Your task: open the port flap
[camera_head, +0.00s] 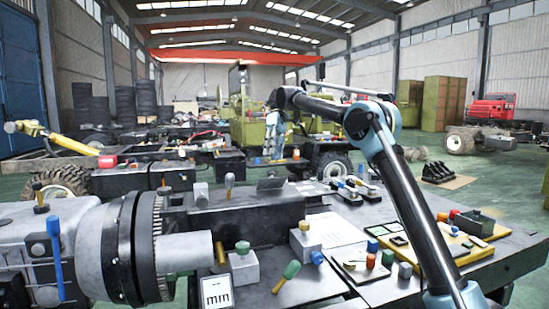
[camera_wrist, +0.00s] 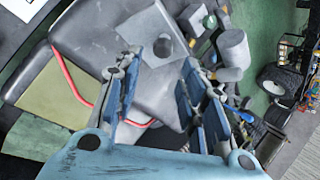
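My gripper (camera_head: 270,153) hangs from my arm above the far part of the dark chassis in the head view. In the wrist view my gripper (camera_wrist: 175,57) has its blue-padded fingers apart, with nothing held between them. A grey square plate with a round dark hole (camera_wrist: 152,35) lies just beyond the fingertips, on a dark grey block; it may be the port flap or its surround, but I cannot tell. No hinged flap is clear in the head view. A red curved hose (camera_wrist: 70,72) runs beside the block, partly hidden by the left finger.
A workbench (camera_head: 385,210) with small coloured tools and a yellow board (camera_head: 455,250) fills the near right. A large grey cylindrical drive part (camera_head: 90,245) stands near left. Wheels (camera_head: 333,167) and chassis frames lie behind.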

